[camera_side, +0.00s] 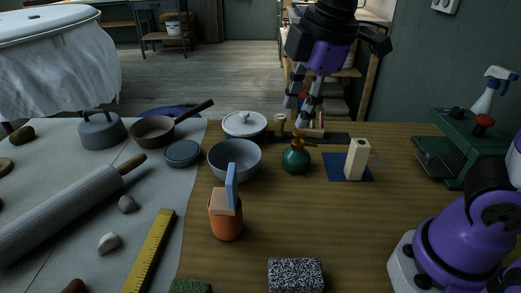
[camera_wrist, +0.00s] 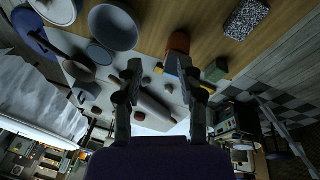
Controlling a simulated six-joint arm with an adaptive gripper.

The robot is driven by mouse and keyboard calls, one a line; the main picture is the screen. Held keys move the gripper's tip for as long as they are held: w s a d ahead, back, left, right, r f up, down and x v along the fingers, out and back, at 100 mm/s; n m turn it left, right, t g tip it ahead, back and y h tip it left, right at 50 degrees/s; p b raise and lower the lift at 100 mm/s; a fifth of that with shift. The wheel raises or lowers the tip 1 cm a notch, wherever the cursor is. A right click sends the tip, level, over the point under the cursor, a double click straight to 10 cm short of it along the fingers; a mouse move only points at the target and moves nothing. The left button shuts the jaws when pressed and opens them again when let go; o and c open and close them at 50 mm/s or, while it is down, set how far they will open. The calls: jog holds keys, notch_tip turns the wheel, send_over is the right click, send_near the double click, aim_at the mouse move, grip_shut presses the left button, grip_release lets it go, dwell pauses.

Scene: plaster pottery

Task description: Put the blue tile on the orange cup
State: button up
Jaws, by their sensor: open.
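The orange cup (camera_side: 227,226) stands on the wooden table near its left part. A flat pinkish block (camera_side: 222,200) is at its top. A light blue tile (camera_side: 231,181) stands nearly upright at the cup's top, beside the pinkish block; I cannot tell whether it rests in the cup or just against it. My gripper (camera_side: 302,106) is open and empty, high over the back of the table, well behind and to the right of the cup. In the wrist view the orange cup (camera_wrist: 179,41) shows beyond the right finger of my gripper (camera_wrist: 160,78).
A grey bowl (camera_side: 235,160), a lidded white pot (camera_side: 245,124) and a green round bottle (camera_side: 296,157) stand behind the cup. A cream block (camera_side: 357,158) stands on a dark blue mat (camera_side: 337,170). A speckled block (camera_side: 295,274) lies in front. The table's right middle is clear.

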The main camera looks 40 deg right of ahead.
jog(key=s+d+f+m+t, duration=0.2)
jog(key=s+d+f+m, duration=0.3)
jog(key=m, duration=0.8)
jog(key=shift+s+d+t+h, duration=0.3)
jog(key=shift+s+d+t, duration=0.1)
jog(key=shift+s+d, duration=0.4)
